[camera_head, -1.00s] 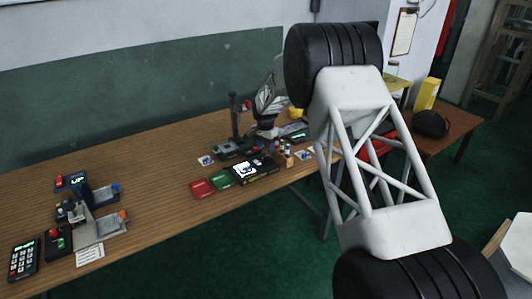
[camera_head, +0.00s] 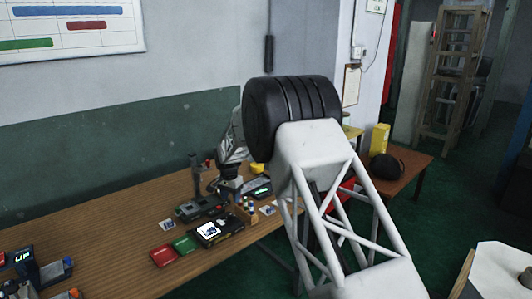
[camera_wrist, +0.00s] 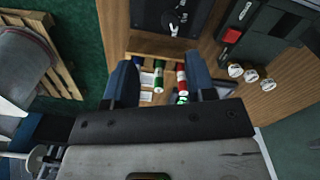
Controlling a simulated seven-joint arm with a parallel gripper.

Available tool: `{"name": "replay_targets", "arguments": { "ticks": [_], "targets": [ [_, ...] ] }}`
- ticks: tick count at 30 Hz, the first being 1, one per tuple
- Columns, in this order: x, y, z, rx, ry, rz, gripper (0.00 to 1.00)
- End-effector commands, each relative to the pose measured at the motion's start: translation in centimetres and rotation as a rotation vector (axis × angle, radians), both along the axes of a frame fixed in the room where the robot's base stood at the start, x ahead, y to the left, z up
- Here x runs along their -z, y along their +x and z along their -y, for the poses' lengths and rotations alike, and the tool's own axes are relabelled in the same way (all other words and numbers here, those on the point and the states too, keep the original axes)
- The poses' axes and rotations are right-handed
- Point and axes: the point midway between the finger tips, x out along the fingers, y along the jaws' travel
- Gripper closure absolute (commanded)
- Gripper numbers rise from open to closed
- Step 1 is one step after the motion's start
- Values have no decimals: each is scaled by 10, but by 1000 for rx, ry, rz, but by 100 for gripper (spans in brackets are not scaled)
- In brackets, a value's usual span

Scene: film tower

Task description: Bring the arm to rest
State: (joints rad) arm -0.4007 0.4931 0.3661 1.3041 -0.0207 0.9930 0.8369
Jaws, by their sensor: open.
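My gripper (camera_head: 229,188) hangs from my grey wrist over the far part of the long wooden table (camera_head: 110,225). In the wrist view my gripper (camera_wrist: 162,78) has two blue fingers spread well apart, with nothing held between them. Below and beyond the fingers is a small wooden rack with red, green and white cylinders (camera_wrist: 158,76), seen through the gap. In the head view the rack (camera_head: 246,211) stands close to the gripper; I cannot tell the height between them. My white lattice arm link and black joint cover the right middle of the head view.
A side table (camera_head: 410,160) stands behind.

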Motion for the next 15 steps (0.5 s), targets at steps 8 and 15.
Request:
{"name": "replay_targets", "arguments": {
  "ticks": [8,15],
  "targets": [
    [-54,-26,45,-27,9,19,49],
    [-104,-61,91,-62,15,37,49]
  ]
}}
